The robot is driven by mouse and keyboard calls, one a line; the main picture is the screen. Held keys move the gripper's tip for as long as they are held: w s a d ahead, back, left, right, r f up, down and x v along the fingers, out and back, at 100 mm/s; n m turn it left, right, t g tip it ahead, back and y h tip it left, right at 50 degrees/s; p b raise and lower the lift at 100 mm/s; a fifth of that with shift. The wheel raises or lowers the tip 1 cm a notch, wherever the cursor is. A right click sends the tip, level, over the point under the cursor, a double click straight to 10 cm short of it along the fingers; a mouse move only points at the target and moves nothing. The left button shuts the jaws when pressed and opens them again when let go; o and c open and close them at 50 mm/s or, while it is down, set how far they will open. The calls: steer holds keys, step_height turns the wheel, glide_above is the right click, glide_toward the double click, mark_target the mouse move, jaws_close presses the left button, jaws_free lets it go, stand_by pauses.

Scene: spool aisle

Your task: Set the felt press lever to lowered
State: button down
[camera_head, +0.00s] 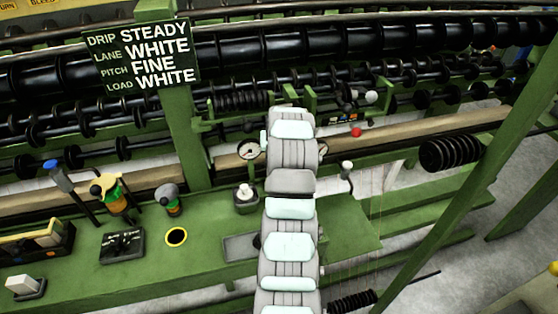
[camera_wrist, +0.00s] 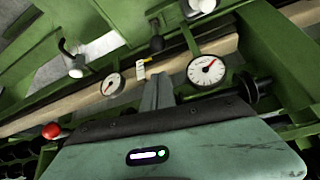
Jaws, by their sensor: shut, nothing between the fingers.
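No label marks the felt press lever, so I cannot tell which control it is. In the wrist view a black ball-ended lever (camera_wrist: 156,43) stands just beyond my gripper (camera_wrist: 163,78), beside a small yellow and white plate (camera_wrist: 145,69). My gripper is shut and empty, apart from the lever in the picture. A white-knobbed lever (camera_wrist: 75,65) is at upper left, and it appears to be the one right of my arm in the head view (camera_head: 347,166). A red knob (camera_wrist: 50,131) also shows in the head view (camera_head: 356,132). My arm hides the gripper there.
Two dial gauges (camera_wrist: 115,85) (camera_wrist: 207,70) flank my gripper closely. Green frame beams and black rollers (camera_head: 350,40) lie around it. A sign (camera_head: 142,55) reads drip steady, lane white, pitch fine, load white. The green bench (camera_head: 150,275) holds several small tools and switches.

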steer(key=shift+s+r, duration=0.15)
steer(key=shift+s, duration=0.3)
steer(key=shift+b+x, duration=1)
steer(key=shift+x, duration=3.95)
steer(key=shift+s, duration=0.15)
steer(key=shift+s+p, duration=0.1)
steer(key=shift+p, duration=0.3)
